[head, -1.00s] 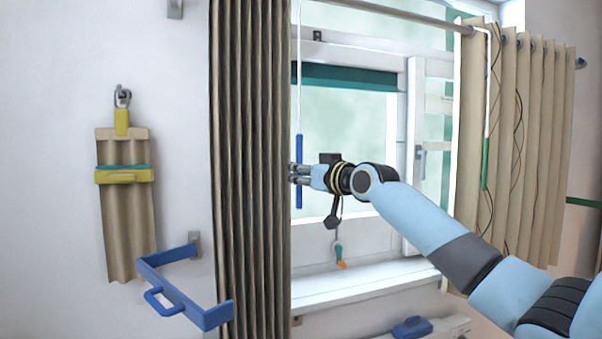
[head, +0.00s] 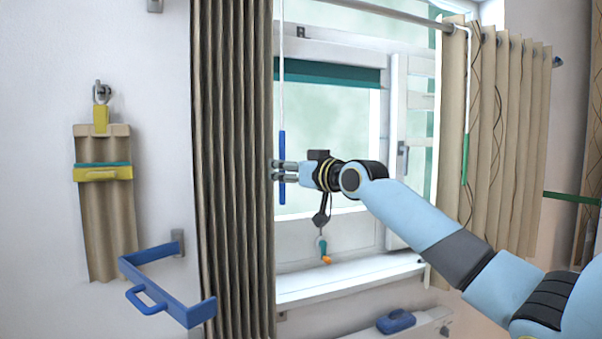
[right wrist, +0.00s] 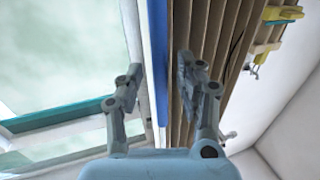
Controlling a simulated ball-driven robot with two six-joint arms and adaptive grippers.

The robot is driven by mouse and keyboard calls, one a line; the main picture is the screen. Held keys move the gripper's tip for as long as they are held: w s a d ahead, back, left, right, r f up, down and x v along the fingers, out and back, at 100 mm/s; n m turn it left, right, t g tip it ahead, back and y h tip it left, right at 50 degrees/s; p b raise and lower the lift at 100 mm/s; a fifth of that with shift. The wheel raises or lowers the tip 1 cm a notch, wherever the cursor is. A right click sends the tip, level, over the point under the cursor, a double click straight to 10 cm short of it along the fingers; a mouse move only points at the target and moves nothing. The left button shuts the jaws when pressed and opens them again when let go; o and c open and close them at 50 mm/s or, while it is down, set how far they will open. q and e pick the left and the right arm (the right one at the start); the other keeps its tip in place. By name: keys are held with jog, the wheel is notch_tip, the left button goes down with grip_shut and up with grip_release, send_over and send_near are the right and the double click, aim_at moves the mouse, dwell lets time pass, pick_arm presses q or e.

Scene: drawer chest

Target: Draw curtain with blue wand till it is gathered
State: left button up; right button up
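The blue wand (head: 282,145) hangs upright on a thin white rod beside the right edge of the brown curtain (head: 232,180). This curtain hangs in narrow, close folds at the left side of the window. My right gripper (head: 279,171) is at the wand's lower half. In the right wrist view the blue wand (right wrist: 158,60) stands between the two fingers of my right gripper (right wrist: 160,78), with a visible gap on each side. The fingers look open around it, and the curtain (right wrist: 205,40) is just beyond one finger. My left gripper is out of view.
A second, beige curtain (head: 505,140) with a green wand (head: 464,160) hangs at the right. A blue swing bracket (head: 165,290) juts out at the lower left. A yellow-clipped cloth (head: 105,220) hangs on the wall. The window sill (head: 350,277) is below my arm.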

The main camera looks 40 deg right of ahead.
jog(key=s, duration=1)
jog(key=shift+s+d, duration=0.3)
jog(key=shift+d, duration=0.05)
jog(key=shift+f, duration=0.1)
